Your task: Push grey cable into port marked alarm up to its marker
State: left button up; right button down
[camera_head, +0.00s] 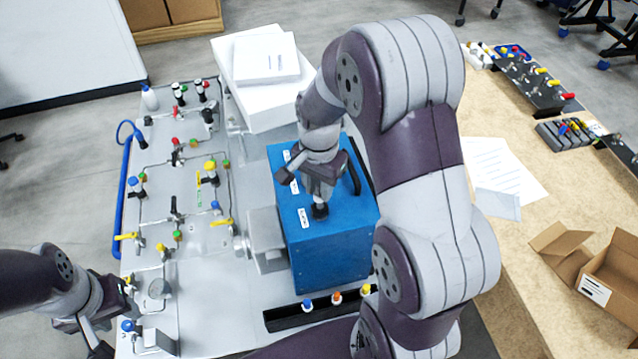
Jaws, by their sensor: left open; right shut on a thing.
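The blue analyser box (345,245) stands in the middle of the head view, with small white labels on its top, too small to read. A dark round fitting (320,211) sits on the top beside the lowest label (303,217). My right gripper (319,195) points down at this fitting and is shut on a piece, taken as the grey cable, mostly hidden by the fingers. I cannot tell how deep it sits, and its marker does not show. My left gripper (93,330) is open at the lower left, over the panel's edge, away from the box.
A grey panel (200,270) with several valves and a blue handle (120,205) lies left. A black rail (290,318) with coloured caps stands before the box. A white box (260,95) is behind. A wooden table (500,225) with paper and cardboard boxes (610,275) is right.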

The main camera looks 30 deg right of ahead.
jog(key=shift+w+f, duration=0.1)
jog(key=shift+f, duration=0.35)
jog(key=shift+f+b, duration=0.55)
jog(key=shift+b, duration=0.05)
jog(key=c, duration=0.8)
grip_release()
notch_tip(320, 180, up, 7)
jog(key=p, duration=0.6)
jog(key=shift+r, duration=0.1)
